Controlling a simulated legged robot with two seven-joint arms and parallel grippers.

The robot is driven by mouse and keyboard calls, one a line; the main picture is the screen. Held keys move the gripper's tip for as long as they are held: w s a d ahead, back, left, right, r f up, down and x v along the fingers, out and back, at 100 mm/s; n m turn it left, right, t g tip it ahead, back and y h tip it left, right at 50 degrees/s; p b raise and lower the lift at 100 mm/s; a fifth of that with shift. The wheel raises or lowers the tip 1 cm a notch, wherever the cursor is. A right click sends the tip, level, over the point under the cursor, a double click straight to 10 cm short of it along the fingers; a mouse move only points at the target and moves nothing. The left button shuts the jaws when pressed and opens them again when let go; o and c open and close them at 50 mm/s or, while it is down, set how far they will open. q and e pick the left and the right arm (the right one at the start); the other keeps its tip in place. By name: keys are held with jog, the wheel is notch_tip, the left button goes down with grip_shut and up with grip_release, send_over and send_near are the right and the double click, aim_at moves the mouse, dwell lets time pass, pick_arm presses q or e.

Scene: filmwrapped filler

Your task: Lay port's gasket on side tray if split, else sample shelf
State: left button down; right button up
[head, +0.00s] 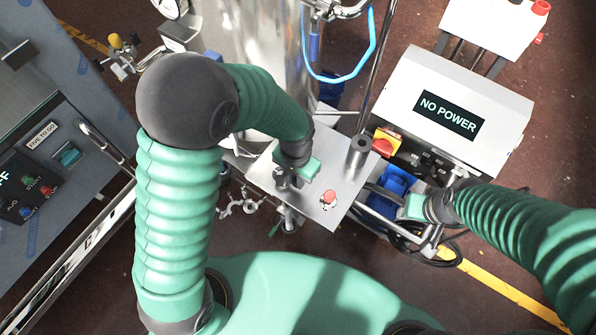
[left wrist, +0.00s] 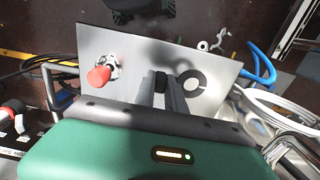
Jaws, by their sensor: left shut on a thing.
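A dark ring (left wrist: 193,83), which looks like the gasket, shows right beside the fingers. Its side toward the fingers is unclear, so I cannot tell whether it is split. The arm hides this ring in the head view. My right gripper (head: 385,195) is beside a blue container (head: 395,188) right of the plate; its jaw opening is unclear. No side tray or sample shelf is clearly identifiable.
A red knob (head: 329,197) and a grey cylinder (head: 360,150) stand on the plate. A steel vessel (head: 265,75) rises behind. A white box reading "NO POWER" (head: 450,110) stands at right. Black cables (head: 425,243) lie below it. A grey cabinet (head: 60,190) stands at left.

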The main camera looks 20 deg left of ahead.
aim_at(295, 178)
pick_arm(q)
jog(key=shift+w+a+f, duration=0.1)
jog(key=shift+w+a, duration=0.15)
jog(key=shift+w, duration=0.8)
jog(key=shift+w+a+f, duration=0.2)
jog(key=shift+f, duration=0.05)
jog(key=f, duration=0.2)
jog(key=shift+s+a+f+p, duration=0.25)
jog(key=shift+s+f+p, duration=0.1)
jog(key=shift+f+p, duration=0.05)
jog(key=shift+w+d+f, duration=0.1)
jog(key=shift+w, duration=0.05)
jog(key=c, duration=1.8)
grip_release()
jog(key=shift+d+f, duration=0.1)
jog(key=shift+c, duration=0.2)
jog(key=o, duration=0.4)
jog(key=shift+d, duration=0.15)
jog(key=shift+o, duration=0.2)
pick_arm(e)
jog(key=shift+s+a+r, duration=0.1)
jog(key=shift+a+r, duration=0.1)
jog(key=shift+r, duration=0.45)
pick_arm(q)
jog(key=shift+r, duration=0.2)
